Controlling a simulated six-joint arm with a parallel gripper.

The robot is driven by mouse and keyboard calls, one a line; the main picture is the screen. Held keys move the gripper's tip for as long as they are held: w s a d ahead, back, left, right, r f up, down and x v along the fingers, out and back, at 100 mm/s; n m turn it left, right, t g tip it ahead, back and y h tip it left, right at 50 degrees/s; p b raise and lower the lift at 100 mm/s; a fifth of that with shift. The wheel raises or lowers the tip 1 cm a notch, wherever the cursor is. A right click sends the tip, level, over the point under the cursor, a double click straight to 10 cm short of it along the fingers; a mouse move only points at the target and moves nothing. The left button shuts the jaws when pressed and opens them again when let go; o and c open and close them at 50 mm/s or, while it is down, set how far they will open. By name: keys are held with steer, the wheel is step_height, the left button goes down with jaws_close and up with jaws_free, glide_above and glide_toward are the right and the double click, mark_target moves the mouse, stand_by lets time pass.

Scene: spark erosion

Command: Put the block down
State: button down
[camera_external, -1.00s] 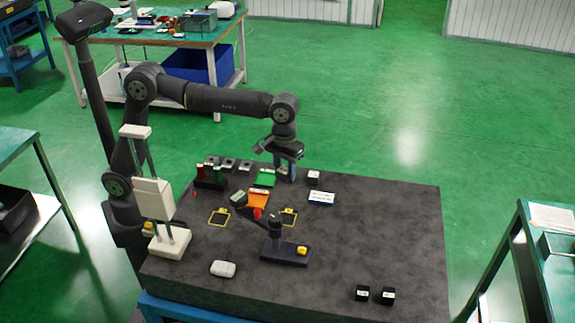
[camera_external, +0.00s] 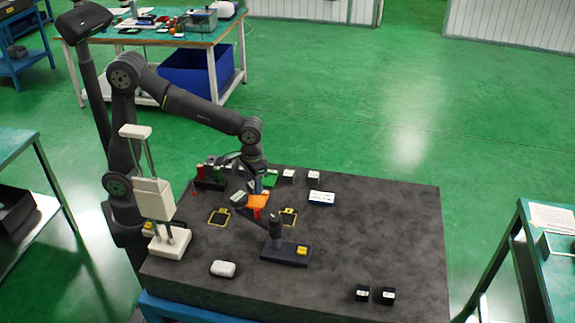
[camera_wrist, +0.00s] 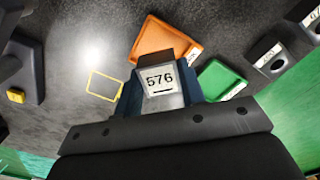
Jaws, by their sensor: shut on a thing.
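My gripper (camera_external: 257,184) is low over the dark slab, close behind the orange tray (camera_external: 257,201) and beside the green tray (camera_external: 270,181). In the wrist view my gripper (camera_wrist: 161,86) is shut on a grey block (camera_wrist: 160,79) with a white label reading 576. The orange tray (camera_wrist: 163,38) lies just beyond the block there, and the green tray (camera_wrist: 220,79) lies to its right. In the external view my gripper hides the held block. I cannot tell whether the block touches the slab or a tray.
Two labelled blocks (camera_external: 289,175) (camera_external: 314,176) stand at the back. A yellow outlined square (camera_external: 289,217) lies right of the orange tray, another (camera_external: 219,217) left. A dark stand (camera_external: 285,253) and a white instrument (camera_external: 154,199) stand in front. The slab's right side is mostly clear.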

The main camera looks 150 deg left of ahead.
mark_target(256, 201)
steer(key=shift+f, duration=2.25)
steer(key=shift+f, duration=0.15)
steer(key=c, duration=1.2)
jaws_free()
step_height(256, 201, up, 12)
steer(key=shift+r, duration=0.15)
